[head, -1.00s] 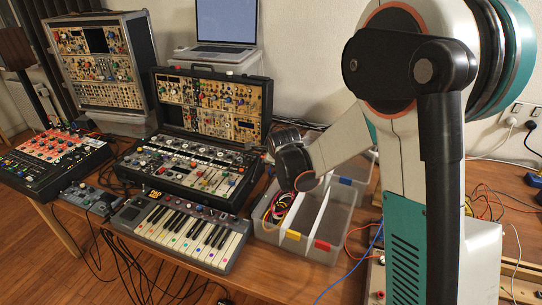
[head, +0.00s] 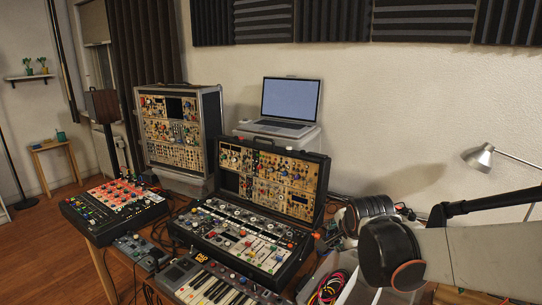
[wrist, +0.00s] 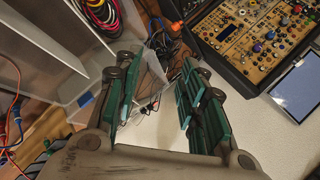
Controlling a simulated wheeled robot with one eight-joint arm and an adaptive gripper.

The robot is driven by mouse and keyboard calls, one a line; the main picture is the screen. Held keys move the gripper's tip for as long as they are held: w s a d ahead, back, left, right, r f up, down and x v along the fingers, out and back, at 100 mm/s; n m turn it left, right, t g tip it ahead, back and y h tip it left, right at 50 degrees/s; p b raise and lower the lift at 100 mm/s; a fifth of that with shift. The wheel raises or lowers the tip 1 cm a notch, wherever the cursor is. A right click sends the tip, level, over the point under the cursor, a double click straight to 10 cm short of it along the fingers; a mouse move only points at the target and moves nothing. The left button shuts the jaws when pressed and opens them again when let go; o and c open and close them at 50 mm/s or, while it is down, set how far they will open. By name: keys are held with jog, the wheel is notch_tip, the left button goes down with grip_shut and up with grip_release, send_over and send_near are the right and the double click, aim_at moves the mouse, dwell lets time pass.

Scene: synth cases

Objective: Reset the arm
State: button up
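My gripper (wrist: 156,66) is in the wrist view. Its two green-padded fingers stand apart with nothing between them. A clear plastic bin (wrist: 148,82) shows behind and between the fingers, at a distance I cannot tell. In the head view my arm is at the lower right, its links reaching in from the right edge. The gripper itself cannot be made out there.
An open synth case (head: 250,215) and a keyboard (head: 215,284) stand on the table. A laptop (head: 290,103), a tall synth case (head: 180,135) and a red-topped mixer (head: 117,203) are behind and left. A lamp (head: 482,157) is at right. Cables (head: 328,287) lie low.

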jog(key=s+r+n+g, duration=0.1)
jog(key=s+n, duration=1.4)
jog(key=s, duration=1.1)
jog(key=shift+d+g, duration=0.4)
